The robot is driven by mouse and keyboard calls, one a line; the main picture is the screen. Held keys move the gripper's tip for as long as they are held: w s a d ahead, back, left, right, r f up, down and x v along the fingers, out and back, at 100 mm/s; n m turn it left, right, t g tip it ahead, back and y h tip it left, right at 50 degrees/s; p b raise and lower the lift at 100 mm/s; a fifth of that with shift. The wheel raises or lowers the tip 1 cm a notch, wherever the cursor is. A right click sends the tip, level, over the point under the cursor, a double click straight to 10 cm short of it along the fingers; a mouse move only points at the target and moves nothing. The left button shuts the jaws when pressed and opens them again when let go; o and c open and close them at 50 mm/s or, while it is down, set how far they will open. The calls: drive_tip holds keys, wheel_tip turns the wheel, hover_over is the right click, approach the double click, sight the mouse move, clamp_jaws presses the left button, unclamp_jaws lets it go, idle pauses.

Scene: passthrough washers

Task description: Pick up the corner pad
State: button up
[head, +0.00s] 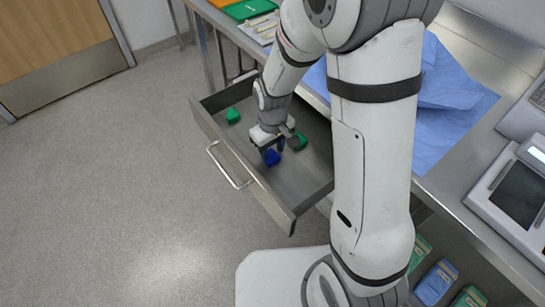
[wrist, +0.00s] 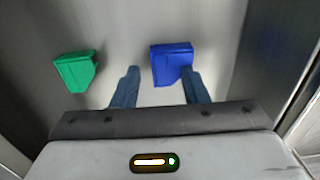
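Small corner pads lie in an open metal drawer (head: 230,150). The blue pad (head: 271,158) is just below my gripper (head: 268,148) in the head view. One green pad (head: 232,115) lies at the left end of the drawer and another green pad (head: 299,140) is right of my gripper. In the wrist view my gripper (wrist: 159,84) is open with its fingers apart. The blue pad (wrist: 172,60) is at the fingertips, nearer the right finger and partly overlapping it. I cannot tell whether they touch. A green pad (wrist: 75,70) lies outside the left finger.
The drawer's walls and its handle (head: 228,168) are close around my gripper. Above is a steel counter (head: 450,190) with blue cloth (head: 450,95) and a white device (head: 515,190). Several packs (head: 436,282) sit on a lower shelf. The floor at left is clear.

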drive_tip(key=shift+c, duration=0.2)
clamp_jaws()
idle(0.3)
